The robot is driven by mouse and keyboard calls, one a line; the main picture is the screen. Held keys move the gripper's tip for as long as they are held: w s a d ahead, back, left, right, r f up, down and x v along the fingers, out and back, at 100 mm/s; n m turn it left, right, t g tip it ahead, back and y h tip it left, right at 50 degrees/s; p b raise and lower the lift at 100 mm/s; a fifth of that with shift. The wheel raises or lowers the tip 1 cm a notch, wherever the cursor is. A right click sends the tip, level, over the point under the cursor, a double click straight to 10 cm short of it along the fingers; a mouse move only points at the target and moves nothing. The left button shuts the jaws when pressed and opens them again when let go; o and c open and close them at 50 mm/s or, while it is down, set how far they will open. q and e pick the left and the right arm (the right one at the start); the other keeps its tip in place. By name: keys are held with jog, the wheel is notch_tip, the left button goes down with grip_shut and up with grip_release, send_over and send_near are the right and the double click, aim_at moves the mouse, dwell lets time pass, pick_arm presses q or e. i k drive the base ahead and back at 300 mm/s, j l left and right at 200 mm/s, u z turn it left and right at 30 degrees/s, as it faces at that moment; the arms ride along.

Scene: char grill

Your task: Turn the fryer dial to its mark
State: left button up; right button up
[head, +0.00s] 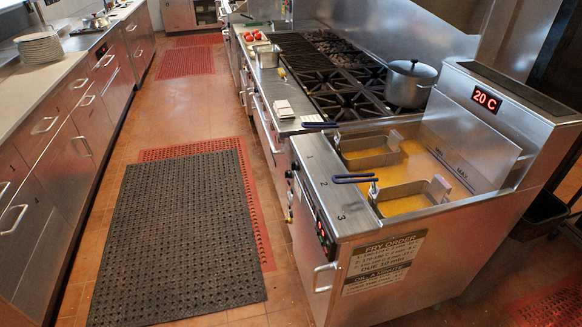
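The steel fryer (420,240) stands at the right, with two wire baskets (405,197) in yellow oil and blue handles. Its display (486,99) reads 20 C in red. The narrow front side faces left and is seen at a steep angle. A dark control strip (313,212) with a small red light runs along it. Small dark knob shapes (291,173) show near the strip's far end. I cannot tell which one is the dial, where it points or where its mark is. Neither of my grippers is in view.
A stove (340,95) with a steel pot (409,83) adjoins the fryer. A black mat (180,240) lies on the aisle floor over a red mat (262,215). Drawers line the left counter (60,110). The aisle is free. A dark bin (540,215) stands behind the fryer.

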aim_at(295, 165)
jog(key=z, duration=0.5)
jog(key=i+j+z, duration=0.15)
jog(key=z, duration=0.25)
jog(key=i+j+z, duration=0.1)
jog(key=j+z, duration=0.55)
jog(key=z, duration=0.15)
jog(key=i+j+z, duration=0.1)
jog(key=j+z, duration=0.55)
jog(key=z, duration=0.15)
